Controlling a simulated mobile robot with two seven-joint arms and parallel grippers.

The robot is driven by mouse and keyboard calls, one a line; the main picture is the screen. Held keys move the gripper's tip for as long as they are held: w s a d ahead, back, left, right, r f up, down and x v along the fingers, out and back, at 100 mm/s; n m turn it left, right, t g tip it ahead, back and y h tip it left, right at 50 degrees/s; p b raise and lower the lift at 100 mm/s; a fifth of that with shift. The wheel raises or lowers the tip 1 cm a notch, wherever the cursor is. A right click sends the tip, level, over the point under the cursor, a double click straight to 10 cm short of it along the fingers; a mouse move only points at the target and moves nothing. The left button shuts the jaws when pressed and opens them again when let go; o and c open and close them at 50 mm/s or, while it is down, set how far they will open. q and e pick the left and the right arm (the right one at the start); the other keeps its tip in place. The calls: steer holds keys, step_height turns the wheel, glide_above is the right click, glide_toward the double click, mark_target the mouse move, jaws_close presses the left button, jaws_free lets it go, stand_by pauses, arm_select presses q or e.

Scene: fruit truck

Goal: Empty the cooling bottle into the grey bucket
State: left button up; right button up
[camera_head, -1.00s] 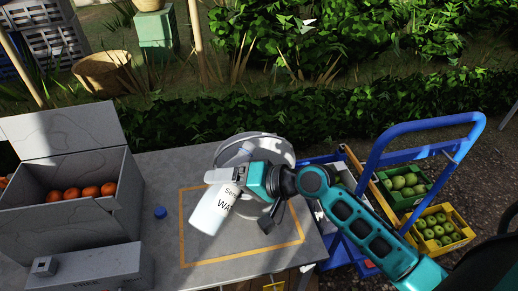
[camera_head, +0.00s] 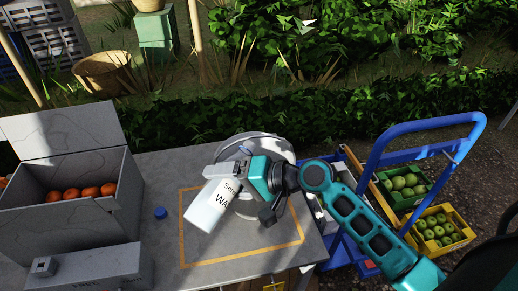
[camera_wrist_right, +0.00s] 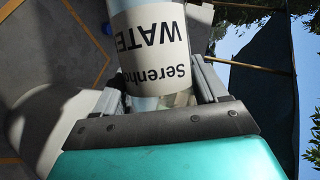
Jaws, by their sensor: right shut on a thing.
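The bottle (camera_head: 208,206) has a white label reading "WATER" and is tilted, its lower left end out over the table and its upper end at my right gripper. My right gripper (camera_head: 236,172) is shut around it. In the right wrist view the bottle (camera_wrist_right: 152,45) sits between the fingers of the right gripper (camera_wrist_right: 160,100), its label text upside down. The grey bucket (camera_head: 278,143) stands on the table behind the gripper and is partly hidden by it. The bottle's mouth and any flow of water are hidden. My left gripper is not in view.
A grey box (camera_head: 65,208) with oranges stands at left, with a smaller grey box (camera_head: 95,270) in front. A blue cart (camera_head: 420,150) with fruit crates stands right.

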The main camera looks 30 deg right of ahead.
mark_target(230, 158)
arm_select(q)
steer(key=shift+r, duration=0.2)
arm_select(e)
steer(key=shift+w+d+r, duration=0.15)
steer(key=shift+d+r, duration=0.05)
steer(key=shift+r, duration=0.1)
arm_select(q)
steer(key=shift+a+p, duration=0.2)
steer(key=shift+p, duration=0.25)
arm_select(e)
steer(key=shift+w+d+r+m+y, duration=0.2)
steer(key=shift+d+r+m+y, duration=0.2)
steer(key=shift+r+m+y, duration=0.15)
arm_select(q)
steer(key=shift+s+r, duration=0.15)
arm_select(e)
steer(key=shift+r+m, duration=0.25)
arm_select(q)
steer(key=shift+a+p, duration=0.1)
steer(key=shift+p, duration=0.2)
arm_select(e)
steer(key=shift+r, duration=0.1)
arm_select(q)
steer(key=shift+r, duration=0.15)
arm_select(e)
steer(key=shift+r+m+y, duration=0.3)
steer(key=shift+y, duration=0.05)
